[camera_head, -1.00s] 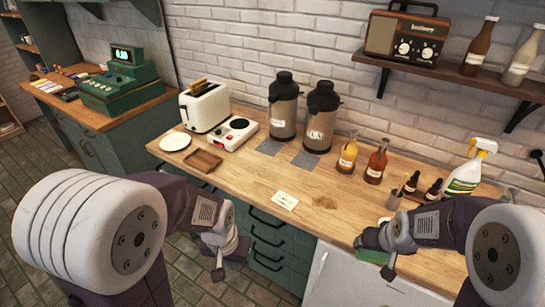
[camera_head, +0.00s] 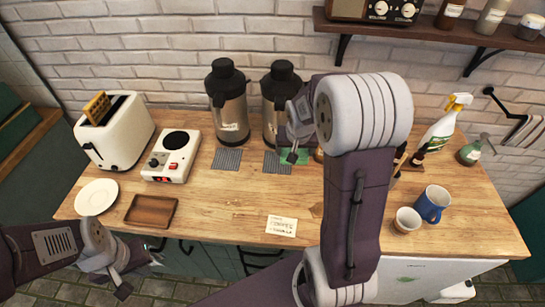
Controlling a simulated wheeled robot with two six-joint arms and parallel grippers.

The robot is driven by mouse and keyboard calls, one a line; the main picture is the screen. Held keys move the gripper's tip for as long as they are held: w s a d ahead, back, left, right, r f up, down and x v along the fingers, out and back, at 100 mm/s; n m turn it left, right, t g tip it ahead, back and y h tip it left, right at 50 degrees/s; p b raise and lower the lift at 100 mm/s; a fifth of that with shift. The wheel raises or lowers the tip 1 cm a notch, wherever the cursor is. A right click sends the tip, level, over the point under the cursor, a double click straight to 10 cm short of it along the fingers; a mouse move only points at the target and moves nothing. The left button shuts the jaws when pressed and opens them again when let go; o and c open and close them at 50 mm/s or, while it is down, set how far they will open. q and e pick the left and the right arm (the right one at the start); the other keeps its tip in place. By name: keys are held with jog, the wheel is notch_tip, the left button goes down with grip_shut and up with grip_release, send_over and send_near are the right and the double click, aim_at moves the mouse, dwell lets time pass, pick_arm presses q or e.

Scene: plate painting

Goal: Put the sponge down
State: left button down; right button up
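The green sponge (camera_head: 299,157) shows at my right gripper (camera_head: 293,155), just right of the right grey square mat (camera_head: 273,166) in front of the right pump flask. My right gripper points down and is shut on the sponge; its wrist and forearm hide part of it. I cannot tell whether the sponge touches the counter (camera_head: 235,205). My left gripper (camera_head: 140,276) is open and empty at the lower left, in front of the counter's front edge.
Two pump flasks (camera_head: 229,105) (camera_head: 272,117) stand behind the mats. A toaster (camera_head: 117,135), hot plate (camera_head: 173,156), white plate (camera_head: 96,197) and wooden tray (camera_head: 151,211) are at left. A paper card (camera_head: 281,226) lies near the front. A blue mug (camera_head: 432,204) stands at right.

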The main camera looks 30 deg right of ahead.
jog(key=shift+s+d+r+m, duration=0.1)
jog(key=shift+d+r+m, duration=0.1)
jog(key=shift+d, duration=0.25)
jog(key=shift+s+d+r+m, duration=0.1)
jog(key=shift+d+m, duration=0.1)
jog(key=shift+d, duration=0.25)
notch_tip(320, 180, down, 6)
jog(key=shift+w+a+b, duration=0.1)
jog(key=shift+a+b, duration=0.05)
jog(key=shift+b, duration=0.55)
jog(key=shift+f, duration=0.3)
notch_tip(320, 180, down, 3)
jog(key=shift+b, duration=0.95)
jog(key=shift+f, duration=0.25)
jog(key=shift+w, duration=0.1)
